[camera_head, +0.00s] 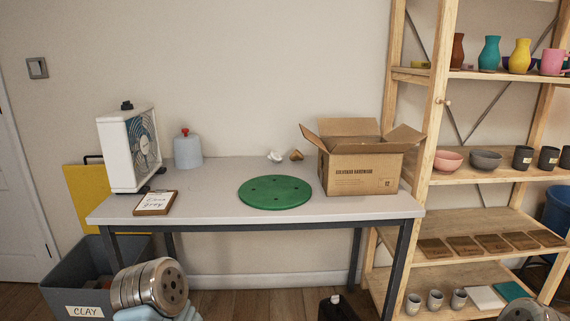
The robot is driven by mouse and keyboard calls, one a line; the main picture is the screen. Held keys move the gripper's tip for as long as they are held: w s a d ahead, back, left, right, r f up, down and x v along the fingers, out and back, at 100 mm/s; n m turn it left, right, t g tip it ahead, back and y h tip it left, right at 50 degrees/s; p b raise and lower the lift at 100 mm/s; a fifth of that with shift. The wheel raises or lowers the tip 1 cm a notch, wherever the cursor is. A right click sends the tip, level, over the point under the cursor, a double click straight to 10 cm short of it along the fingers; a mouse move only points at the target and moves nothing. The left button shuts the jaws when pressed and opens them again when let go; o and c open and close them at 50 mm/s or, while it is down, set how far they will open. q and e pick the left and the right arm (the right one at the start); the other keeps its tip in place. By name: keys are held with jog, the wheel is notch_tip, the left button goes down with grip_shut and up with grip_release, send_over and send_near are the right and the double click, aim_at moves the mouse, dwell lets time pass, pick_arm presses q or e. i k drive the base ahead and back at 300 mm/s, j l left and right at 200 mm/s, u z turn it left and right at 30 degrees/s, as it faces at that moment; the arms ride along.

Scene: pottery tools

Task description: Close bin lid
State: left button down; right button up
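A grey bin (62,283) with a white CLAY label stands on the floor at the lower left, beside the table's left leg. Its top is open and the dark inside shows. A yellow panel (88,203) with a dark handle on its top edge stands upright behind the bin's rim and looks like its raised lid. The fan and table hide part of the panel, and I cannot see a hinge. A metallic part of my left arm overlaps the bin's right side. Part of my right arm shows in the lower right corner. Neither gripper shows.
The grey table (215,207) holds a white fan (117,155), a clipboard (156,203), a blue-grey jar (188,152), a green disc (275,192) and an open cardboard box (362,172). A wooden shelf (433,120) with pottery stands at right. A black container (337,309) is on the floor.

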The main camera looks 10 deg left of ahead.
aim_at(88, 185)
jog(key=u, duration=1.55)
jog(key=i+j, duration=0.2)
jog(key=j, duration=0.2)
jog(key=i+j, duration=0.2)
jog(key=j, duration=0.15)
jog(key=i+j, duration=0.2)
jog(key=j, duration=0.2)
